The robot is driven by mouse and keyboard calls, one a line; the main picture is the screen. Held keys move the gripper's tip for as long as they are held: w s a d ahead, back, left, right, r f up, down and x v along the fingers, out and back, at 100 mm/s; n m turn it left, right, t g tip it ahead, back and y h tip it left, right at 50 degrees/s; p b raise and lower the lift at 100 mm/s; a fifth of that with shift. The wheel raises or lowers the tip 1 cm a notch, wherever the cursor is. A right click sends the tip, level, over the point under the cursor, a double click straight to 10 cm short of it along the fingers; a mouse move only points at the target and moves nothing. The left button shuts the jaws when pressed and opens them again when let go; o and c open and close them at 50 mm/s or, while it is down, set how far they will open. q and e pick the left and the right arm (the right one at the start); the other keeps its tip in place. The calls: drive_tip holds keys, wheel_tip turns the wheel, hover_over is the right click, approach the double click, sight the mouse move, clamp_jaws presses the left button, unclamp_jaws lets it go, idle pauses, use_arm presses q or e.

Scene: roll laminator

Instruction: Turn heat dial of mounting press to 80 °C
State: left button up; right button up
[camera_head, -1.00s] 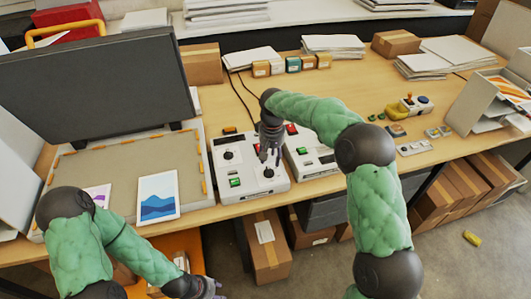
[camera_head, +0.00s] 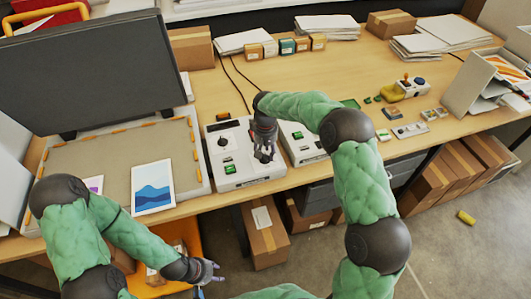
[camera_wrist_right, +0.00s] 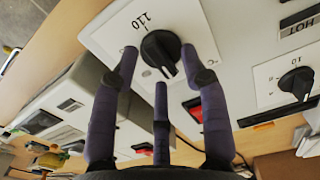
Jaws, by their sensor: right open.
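The white control box (camera_head: 243,180) of the press stands at the table's front edge, with two black dials on top. My right gripper (camera_head: 265,152) is over its right-hand dial. In the right wrist view this black dial (camera_wrist_right: 161,50) sits on a white plate marked "110". My right gripper's fingers (camera_wrist_right: 160,78) are open and spread around the dial's near side; contact cannot be told. The other dial (camera_head: 222,142) is to the left in the head view; it also shows in the wrist view (camera_wrist_right: 297,82). My left gripper (camera_head: 206,271) is low, in front of the table; its opening is unclear.
A second white box (camera_head: 303,150) stands just right of the control box. The open press with its grey bed (camera_head: 115,165) and a blue picture (camera_head: 153,187) is at the left. Cardboard boxes (camera_head: 265,235) are under the table. The table's middle is largely clear.

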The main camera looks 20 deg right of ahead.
drive_tip(key=shift+f, duration=0.3)
clamp_jaws()
drive_tip(key=shift+m, duration=0.4)
drive_tip(key=m+b, duration=0.1)
drive_tip(key=m, duration=0.4)
drive_tip(key=shift+s+d, duration=0.1)
drive_tip(key=m, duration=0.6)
drive_tip(key=shift+s+b, duration=0.15)
drive_tip(key=shift+b, duration=0.2)
